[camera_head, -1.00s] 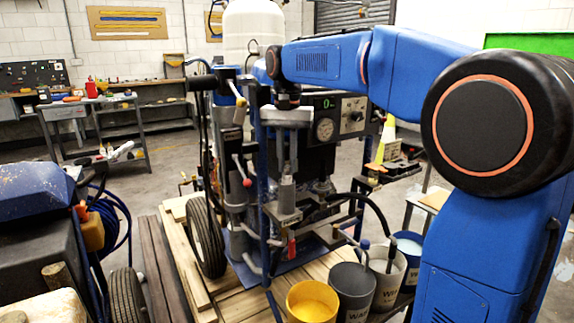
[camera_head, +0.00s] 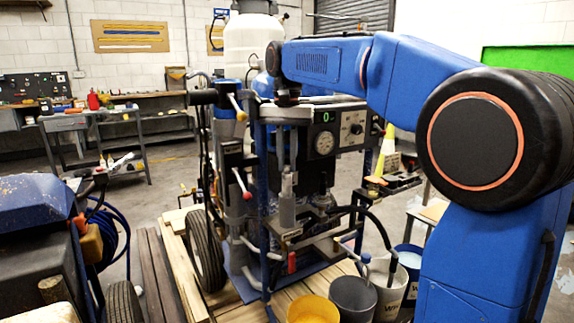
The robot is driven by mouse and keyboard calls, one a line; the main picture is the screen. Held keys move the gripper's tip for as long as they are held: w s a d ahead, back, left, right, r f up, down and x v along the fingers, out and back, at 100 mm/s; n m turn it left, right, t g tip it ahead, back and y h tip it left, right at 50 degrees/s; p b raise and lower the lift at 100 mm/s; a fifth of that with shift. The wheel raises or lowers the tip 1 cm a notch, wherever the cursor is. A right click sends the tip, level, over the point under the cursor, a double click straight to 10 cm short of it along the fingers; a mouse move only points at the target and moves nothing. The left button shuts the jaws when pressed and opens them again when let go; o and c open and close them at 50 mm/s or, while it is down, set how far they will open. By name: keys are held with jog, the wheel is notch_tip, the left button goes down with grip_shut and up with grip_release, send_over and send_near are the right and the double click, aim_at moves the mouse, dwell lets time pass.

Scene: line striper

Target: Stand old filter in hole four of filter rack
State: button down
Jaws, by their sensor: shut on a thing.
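My gripper (camera_head: 287,150) points down at the middle of the line striper (camera_head: 345,125). Its two grey fingers are close together, shut on a slim light-grey part (camera_head: 287,182), which I take to be the old filter; it is small and partly hidden. This part stands directly above an upright grey cylinder (camera_head: 287,209) on the machine's front. I cannot tell whether its lower end is inside the cylinder or clear of it. I cannot make out the filter rack or its hole four with certainty.
A yellow bucket (camera_head: 312,309), a dark grey bucket (camera_head: 353,298) and a pale bucket (camera_head: 390,288) stand below at the front. A dark shelf (camera_head: 397,184) with a cone is at the right. Levers and hoses crowd the cylinder. A workbench (camera_head: 95,115) stands back left.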

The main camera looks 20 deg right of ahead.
jog(key=shift+r, duration=2.75)
